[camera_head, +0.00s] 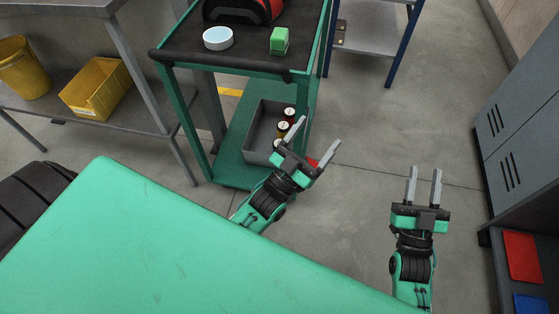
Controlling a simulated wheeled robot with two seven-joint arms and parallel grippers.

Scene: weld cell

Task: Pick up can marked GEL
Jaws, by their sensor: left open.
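Small cans (289,113) with pale tops and dark or amber sides stand in a grey bin (257,128) on the lower shelf of a green cart. Their markings are too small to read, so I cannot tell which one is marked GEL. My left gripper (320,132) is open, its fingers spread and empty. In the picture it overlaps the bin's right front corner and partly hides the nearer cans. I cannot tell its height above the bin. My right gripper (425,171) has its fingers apart with nothing between them, over the floor at the right.
The cart's top tray (180,45) holds a white round tub (218,38), a green block (279,41) and a red-black case. A grey bench with yellow bins (97,86) stands left. Grey lockers (513,150) stand right. The floor between cart and lockers is clear.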

